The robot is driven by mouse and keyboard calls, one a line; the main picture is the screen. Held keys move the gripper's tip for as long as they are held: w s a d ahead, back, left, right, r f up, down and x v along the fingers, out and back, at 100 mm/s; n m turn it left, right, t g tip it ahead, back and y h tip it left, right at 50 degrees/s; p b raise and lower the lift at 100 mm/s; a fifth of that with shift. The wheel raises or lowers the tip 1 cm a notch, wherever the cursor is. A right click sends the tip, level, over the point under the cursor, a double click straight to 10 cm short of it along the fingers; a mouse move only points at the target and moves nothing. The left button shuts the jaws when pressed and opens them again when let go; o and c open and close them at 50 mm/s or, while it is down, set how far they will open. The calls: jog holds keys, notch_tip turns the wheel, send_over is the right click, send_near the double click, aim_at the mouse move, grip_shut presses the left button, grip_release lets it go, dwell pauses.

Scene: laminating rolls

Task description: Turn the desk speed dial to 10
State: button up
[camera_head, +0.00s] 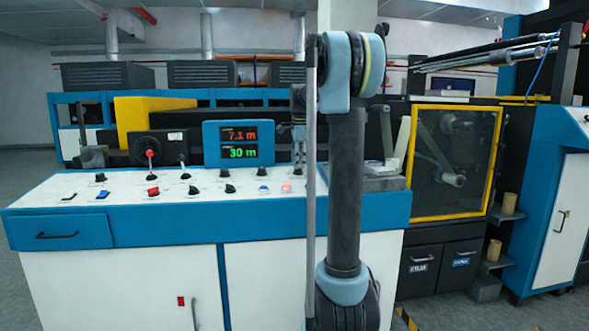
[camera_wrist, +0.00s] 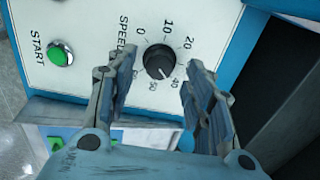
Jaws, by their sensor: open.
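The speed dial (camera_wrist: 160,61) is a round black knob on a white panel, beside the word SPEED in the wrist view. Numbers ring it, with 0, 10, 20, 40 and 50 readable. A pale pointer mark on the knob seems to face the lower right, near 40. My gripper (camera_wrist: 161,62) is open, its two fingers reaching toward the panel with the knob between their tips in the picture. I cannot tell whether either finger touches it. The right finger covers part of the number ring. In the head view, my arm hides much of the middle.
A green START button (camera_wrist: 60,53) sits left of the dial. In the head view, a white and blue desk (camera_head: 120,230) carries several small knobs and switches. A display (camera_head: 239,144) reads 7.1 m and 30 m. A yellow-framed window (camera_head: 455,160) stands to the right.

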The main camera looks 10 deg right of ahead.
jog(key=shift+w+f, duration=0.25)
jog(key=shift+f, duration=1.05)
